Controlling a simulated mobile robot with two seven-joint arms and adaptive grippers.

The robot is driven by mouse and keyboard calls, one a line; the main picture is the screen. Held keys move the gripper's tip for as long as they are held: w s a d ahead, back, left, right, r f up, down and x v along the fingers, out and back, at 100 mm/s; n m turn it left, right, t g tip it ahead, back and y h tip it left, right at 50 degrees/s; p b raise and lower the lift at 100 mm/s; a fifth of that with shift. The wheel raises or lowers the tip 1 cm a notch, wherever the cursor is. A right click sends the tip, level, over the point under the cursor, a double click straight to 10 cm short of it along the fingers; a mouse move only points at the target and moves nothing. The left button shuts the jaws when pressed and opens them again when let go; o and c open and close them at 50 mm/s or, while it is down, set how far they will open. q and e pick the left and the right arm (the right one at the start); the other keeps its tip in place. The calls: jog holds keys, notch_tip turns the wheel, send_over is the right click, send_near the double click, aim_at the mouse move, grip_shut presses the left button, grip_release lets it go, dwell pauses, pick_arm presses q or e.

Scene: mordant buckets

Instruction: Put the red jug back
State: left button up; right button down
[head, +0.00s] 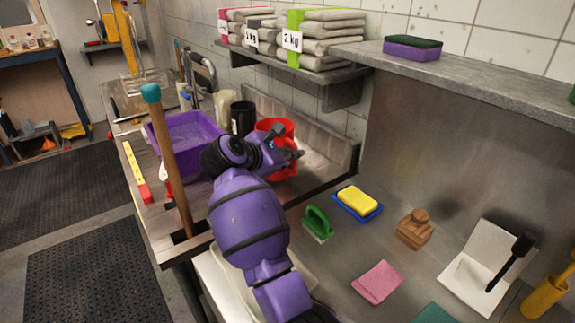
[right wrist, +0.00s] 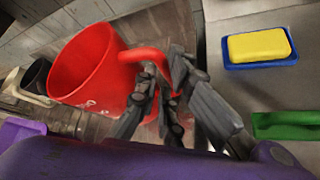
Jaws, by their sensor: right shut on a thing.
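The red jug (head: 275,126) is at the wall end of a grey wooden trough, in front of a black jug (head: 243,118) in the head view. It looks roughly upright; I cannot tell whether its base touches the surface. My right gripper (head: 290,155) is shut on the jug's handle, and my purple forearm hides part of the jug. In the right wrist view the red jug (right wrist: 92,68) shows its open mouth, with the fingers (right wrist: 160,75) around its handle. My left gripper is not in view.
A cream jug (head: 224,108) stands beyond the black one. A purple tub (head: 185,135) and an upright wooden stick with a teal top (head: 168,150) are left of my arm. A yellow sponge on a blue dish (head: 358,203) and a green brush (head: 318,223) lie right. A shelf (head: 345,78) overhangs.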

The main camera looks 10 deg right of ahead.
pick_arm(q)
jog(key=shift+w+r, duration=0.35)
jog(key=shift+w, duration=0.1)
pick_arm(e)
notch_tip(320, 180, down, 3)
jog(key=c, duration=1.9)
grip_release()
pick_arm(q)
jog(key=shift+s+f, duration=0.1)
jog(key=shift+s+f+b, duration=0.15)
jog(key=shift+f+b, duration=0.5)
pick_arm(e)
jog(key=v, duration=1.2)
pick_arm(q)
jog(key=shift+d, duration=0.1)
pick_arm(e)
jog(key=shift+d, duration=0.1)
